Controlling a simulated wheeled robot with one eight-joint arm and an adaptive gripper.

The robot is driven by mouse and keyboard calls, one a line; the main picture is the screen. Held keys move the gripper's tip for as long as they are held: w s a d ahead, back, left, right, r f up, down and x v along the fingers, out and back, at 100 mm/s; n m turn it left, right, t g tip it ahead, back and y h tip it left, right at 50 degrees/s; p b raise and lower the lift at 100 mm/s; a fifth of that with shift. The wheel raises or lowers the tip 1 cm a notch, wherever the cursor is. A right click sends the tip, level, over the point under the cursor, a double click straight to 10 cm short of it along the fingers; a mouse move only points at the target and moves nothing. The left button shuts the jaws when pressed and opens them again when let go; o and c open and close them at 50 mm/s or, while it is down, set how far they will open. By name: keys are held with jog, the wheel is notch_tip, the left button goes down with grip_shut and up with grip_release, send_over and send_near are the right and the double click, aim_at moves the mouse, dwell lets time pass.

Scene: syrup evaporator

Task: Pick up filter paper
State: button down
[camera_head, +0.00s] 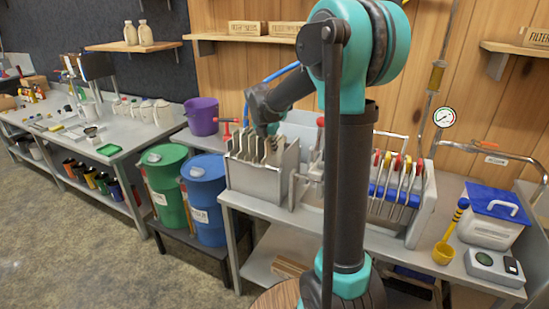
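Several upright, pale beige flat sheets (246,146), which may be the filter paper, stand in a grey metal rack (262,182) on the right bench. My gripper (268,134) is dark and points down at the top of this rack, among or just above the sheets' upper edges. Its fingertips are small and partly lost against the sheets, so I cannot tell whether it is open or touching one. Cardboard boxes with printed lettering that seems to begin with "FILTER" (247,28) lie on the wall shelf. My own arm covers the middle of the view.
A filter press (425,205) with several coloured-handled plates stands right of the rack. A blue-lidded container (492,222), a yellow ladle (445,252) and a scale (494,268) are at the bench's right end. Green (166,180) and blue drums (204,200) stand left, below a purple bucket (201,116).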

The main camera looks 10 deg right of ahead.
notch_tip(320, 180, up, 20)
dwell(0.9)
dwell(1.0)
